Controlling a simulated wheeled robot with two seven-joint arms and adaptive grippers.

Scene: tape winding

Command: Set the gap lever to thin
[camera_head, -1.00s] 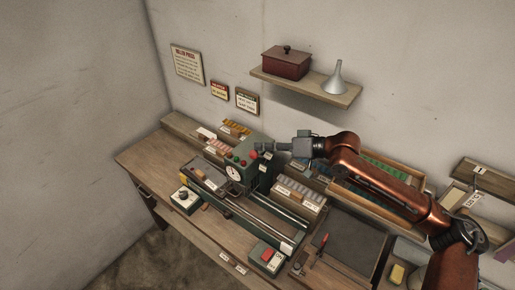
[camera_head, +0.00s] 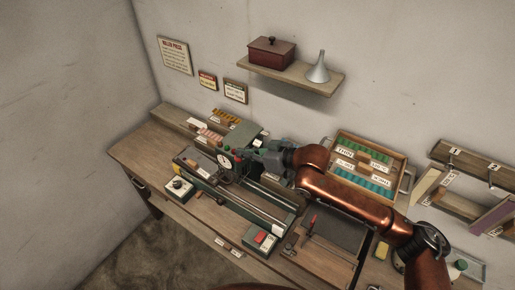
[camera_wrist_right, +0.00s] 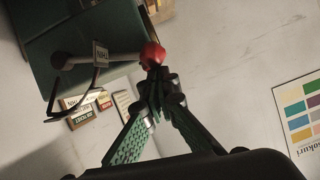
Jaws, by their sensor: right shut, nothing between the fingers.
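The green roller machine (camera_head: 243,134) stands on the bench with a round white dial (camera_head: 225,162) on its front. In the right wrist view the gap lever is a pale rod (camera_wrist_right: 120,57) with a red ball knob (camera_wrist_right: 152,53), running out from a dark pivot on the green housing (camera_wrist_right: 40,40). A small plate with partly readable letters (camera_wrist_right: 100,53) sits beside the rod. My right gripper (camera_wrist_right: 156,84) is shut and empty, its fingertips close to the knob; I cannot tell whether they touch. In the head view it (camera_head: 254,150) is against the machine's right side.
A control box with a red button (camera_head: 262,239) is at the bench front. A wooden tray of green strips (camera_head: 399,158) stands behind my right arm. A shelf (camera_head: 292,82) with a red box and funnel hangs above. The left part of the bench (camera_head: 140,155) is clear.

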